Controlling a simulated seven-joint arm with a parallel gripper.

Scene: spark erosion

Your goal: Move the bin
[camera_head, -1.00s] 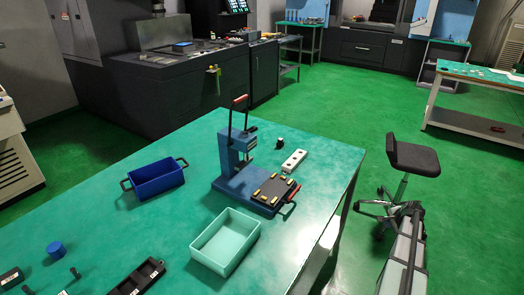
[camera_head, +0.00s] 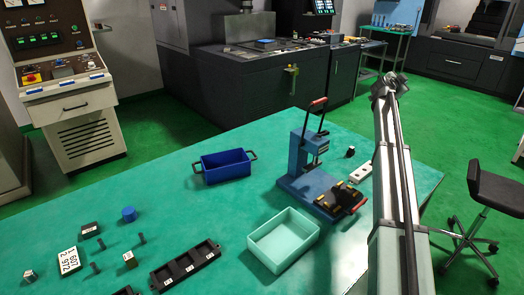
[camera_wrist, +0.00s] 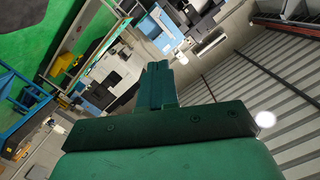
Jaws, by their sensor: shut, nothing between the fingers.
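Two bins stand on the green table (camera_head: 345,243). A dark blue bin (camera_head: 226,172) with a handle at each end stands upright toward the far edge. A pale teal open bin (camera_head: 284,247) without handles stands nearer, at the table's middle right. Both look empty. My gripper (camera_wrist: 158,84) shows in the wrist view with its fingers shut together and nothing between them. It faces machines and a wall, and neither bin shows in that view. In the head view my arm rises at the right, apart from both bins.
A blue hand press (camera_head: 310,165) with a red-tipped lever stands right of the blue bin. A white block (camera_head: 361,172) lies beside it. A black tray (camera_head: 185,266), a blue cylinder (camera_head: 129,214) and a number plate (camera_head: 69,261) lie at left. Bare table surrounds the blue bin.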

